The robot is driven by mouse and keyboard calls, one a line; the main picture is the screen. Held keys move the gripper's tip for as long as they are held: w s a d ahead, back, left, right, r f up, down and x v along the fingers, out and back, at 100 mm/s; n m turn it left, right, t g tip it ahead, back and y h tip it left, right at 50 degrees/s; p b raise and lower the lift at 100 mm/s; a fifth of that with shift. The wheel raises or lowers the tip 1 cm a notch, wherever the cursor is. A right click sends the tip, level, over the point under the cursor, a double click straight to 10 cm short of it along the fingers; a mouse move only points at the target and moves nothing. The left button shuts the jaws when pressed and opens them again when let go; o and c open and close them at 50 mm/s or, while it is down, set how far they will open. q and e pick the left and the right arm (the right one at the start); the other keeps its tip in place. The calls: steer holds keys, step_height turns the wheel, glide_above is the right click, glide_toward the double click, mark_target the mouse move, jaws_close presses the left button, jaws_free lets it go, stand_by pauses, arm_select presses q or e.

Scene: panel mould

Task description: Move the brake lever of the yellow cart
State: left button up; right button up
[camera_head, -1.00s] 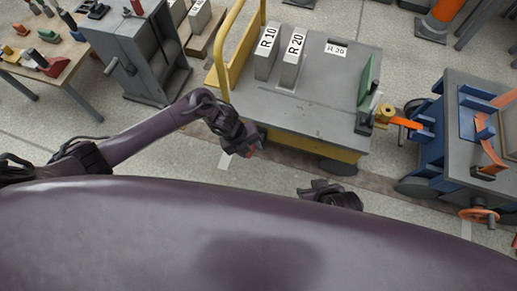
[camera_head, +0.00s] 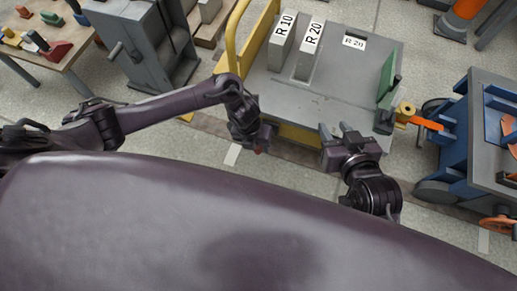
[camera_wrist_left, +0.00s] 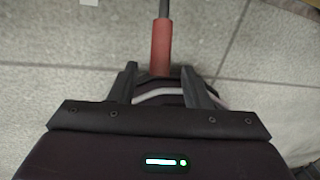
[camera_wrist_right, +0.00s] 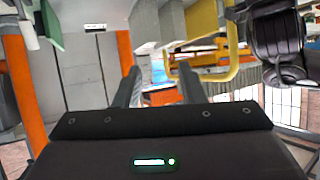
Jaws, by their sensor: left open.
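The yellow cart (camera_head: 300,133) has a grey deck and a yellow push handle (camera_head: 231,45). In the left wrist view, a red grip (camera_wrist_left: 161,47) on a grey rod, apparently the brake lever, lies ahead of and between my left fingertips. My left gripper (camera_head: 262,140) is open beside the cart's near side; a small red bit shows by it. I cannot tell how deep the grip sits between the fingers; they are not closed on it. My right gripper (camera_head: 337,133) is open and empty at the cart's near edge; its fingers (camera_wrist_right: 161,90) stand apart.
Blocks marked R 10 (camera_head: 283,38) and R 20 (camera_head: 310,50) stand on the deck. A green plate (camera_head: 387,76) is at its right end. A blue cart (camera_head: 453,150) stands right, with an orange bar (camera_head: 427,123) between. A grey cabinet (camera_head: 145,50) stands left.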

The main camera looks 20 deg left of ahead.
mark_target(258, 148)
arm_select(q)
steer(key=f, duration=0.2)
steer(key=f+b, duration=0.1)
steer(key=shift+d, duration=0.25)
steer(key=shift+f, duration=0.15)
arm_select(e)
steer(key=w+r+t+y, duration=0.2)
steer(key=r+t, duration=0.3)
steer(key=r, duration=0.5)
steer(key=shift+x, duration=0.8)
steer(key=shift+w+d, duration=0.1)
steer(key=shift+d, duration=0.05)
arm_select(q)
jaws_close()
